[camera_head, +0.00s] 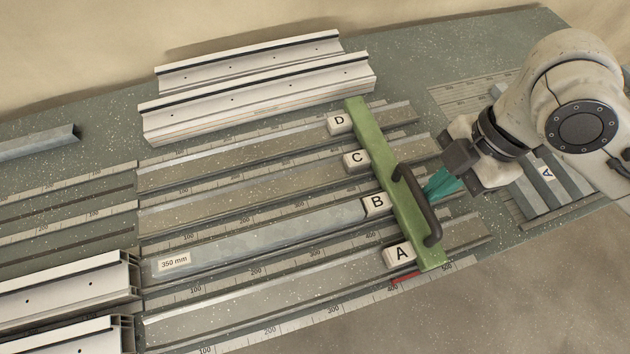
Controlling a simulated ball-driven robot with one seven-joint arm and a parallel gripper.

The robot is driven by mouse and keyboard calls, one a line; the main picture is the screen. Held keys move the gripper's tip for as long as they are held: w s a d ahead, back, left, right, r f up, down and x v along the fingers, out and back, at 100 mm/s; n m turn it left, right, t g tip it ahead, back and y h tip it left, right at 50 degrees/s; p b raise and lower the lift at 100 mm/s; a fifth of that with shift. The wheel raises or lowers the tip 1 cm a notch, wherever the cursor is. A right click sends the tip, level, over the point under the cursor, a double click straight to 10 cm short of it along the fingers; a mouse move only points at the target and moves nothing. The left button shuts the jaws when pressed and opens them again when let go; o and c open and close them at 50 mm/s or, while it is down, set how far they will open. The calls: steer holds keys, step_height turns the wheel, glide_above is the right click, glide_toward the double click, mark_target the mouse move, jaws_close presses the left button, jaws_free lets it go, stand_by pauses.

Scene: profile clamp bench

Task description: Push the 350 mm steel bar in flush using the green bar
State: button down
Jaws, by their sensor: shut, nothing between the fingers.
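The steel bar (260,240), labelled "350 mm" at its left end, lies in the lane marked B. Its right end is at the B block (376,205). The green bar (371,137) lies across the lanes, just right of the A, B, C and D blocks, with a black handle (425,212) on its lower half. My gripper (432,192) is shut and empty, its teal fingers beside the handle on the right. I cannot tell whether they touch the handle. The part of lane B beyond the green bar is partly hidden by the handle and gripper.
Printed scales run along the lanes. White profiles (258,98) lie at the back, and more white profiles (62,290) lie at the lower left. A grey bar (38,142) is at the far left. Grey pieces (528,200) lie right of my gripper. The bench's front edge is close at lower right.

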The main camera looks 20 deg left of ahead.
steer(key=s+a+p, duration=0.2)
steer(key=s+a, duration=0.8)
steer(key=a, duration=0.5)
steer(key=s+a+p, duration=0.1)
steer(key=s+a, duration=1)
steer(key=a, duration=0.5)
steer(key=shift+a+p, duration=0.15)
steer(key=shift+p, duration=0.25)
stand_by(2.2)
steer(key=shift+s+a, duration=0.35)
steer(key=shift+a, duration=0.1)
stand_by(0.8)
steer(key=shift+w+d+r+p, duration=0.1)
steer(key=shift+w+d+p, duration=0.3)
steer(key=shift+d, duration=0.25)
step_height(320, 180, up, 7)
steer(key=p, duration=0.6)
